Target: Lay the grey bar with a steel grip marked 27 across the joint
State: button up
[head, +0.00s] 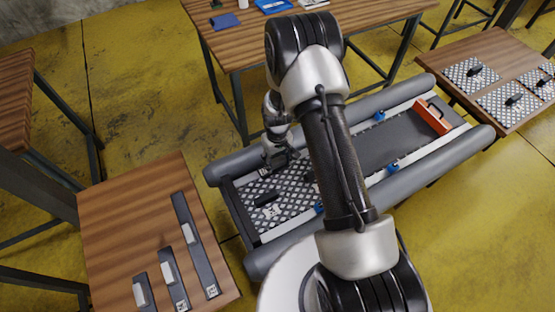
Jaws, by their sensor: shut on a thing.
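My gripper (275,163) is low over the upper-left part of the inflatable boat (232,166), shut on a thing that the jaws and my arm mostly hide. A dark edge shows beside the jaws, but I cannot tell its full shape or any mark. Checkered floor plates (285,213) with black handles lie in the boat's left end; my arm hides part of them, and the joint is not clear. Three dark grey bars with pale grips lie on the wooden table at lower left: a long one (188,215), a middle one (178,292) and a short one (142,297). Their numbers are unreadable.
An orange box (432,117) sits at the boat's right end. Blue clamps (393,167) line its inner sides. More checkered plates (468,74) lie on the right table. A wooden table (225,41) with small items stands behind. The boat's middle floor looks bare.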

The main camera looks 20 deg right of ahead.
aim_at(280, 169)
jog(key=shift+s+f+b, duration=0.2)
jog(key=shift+f+b, duration=0.4)
jog(key=shift+f, duration=0.15)
dwell(0.3)
jog(key=o, duration=1.2)
jog(key=r, duration=0.3)
jog(key=s+r, duration=0.1)
jog(key=r, duration=0.5)
jog(key=shift+s+d, duration=0.2)
jog(key=shift+r, duration=0.1)
